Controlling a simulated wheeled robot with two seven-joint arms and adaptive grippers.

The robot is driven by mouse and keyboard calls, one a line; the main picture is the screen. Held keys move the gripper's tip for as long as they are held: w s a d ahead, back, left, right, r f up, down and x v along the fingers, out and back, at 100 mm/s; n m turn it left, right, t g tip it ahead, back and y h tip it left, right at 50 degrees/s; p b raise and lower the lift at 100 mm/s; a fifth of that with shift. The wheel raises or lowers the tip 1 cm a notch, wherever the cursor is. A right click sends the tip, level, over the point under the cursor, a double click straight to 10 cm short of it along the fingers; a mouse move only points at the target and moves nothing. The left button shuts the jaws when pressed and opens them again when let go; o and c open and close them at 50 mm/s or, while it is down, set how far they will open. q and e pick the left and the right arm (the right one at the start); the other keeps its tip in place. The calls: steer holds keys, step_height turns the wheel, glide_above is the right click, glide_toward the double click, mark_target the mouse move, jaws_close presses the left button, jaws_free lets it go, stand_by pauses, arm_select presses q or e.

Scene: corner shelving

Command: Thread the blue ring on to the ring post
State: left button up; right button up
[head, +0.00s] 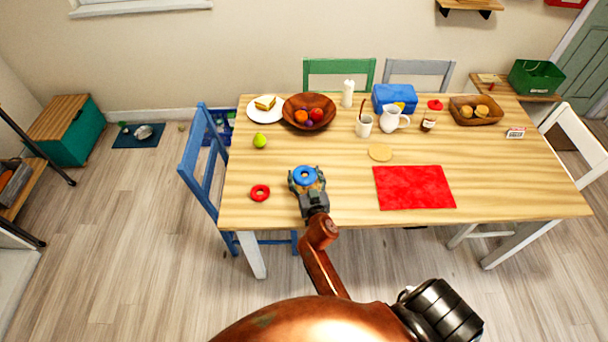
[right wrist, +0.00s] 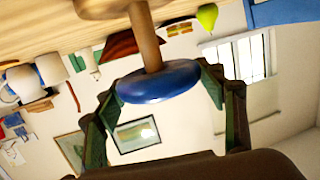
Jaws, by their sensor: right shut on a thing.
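The blue ring (head: 304,176) is between the fingers of my right gripper (head: 306,180), over the left front part of the table. In the right wrist view, the right gripper (right wrist: 165,100) is shut on the blue ring (right wrist: 158,84), one finger on each side. The wooden ring post (right wrist: 146,38) stands on its round base on the table, at the top of this tilted view. Its free end meets the ring. I cannot tell whether the tip is inside the hole or just against it. In the head view the ring and gripper mostly hide the post. My left gripper is not in view.
A red ring (head: 260,192) lies left of the gripper. A green pear (head: 260,141), a fruit bowl (head: 309,112) and a plate (head: 264,109) stand behind. A red mat (head: 414,187) lies to the right. A blue chair (head: 204,160) stands at the table's left end.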

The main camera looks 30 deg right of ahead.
stand_by(0.4)
steer(key=o, duration=1)
steer(key=shift+r, duration=0.1)
step_height(320, 180, up, 10)
stand_by(0.7)
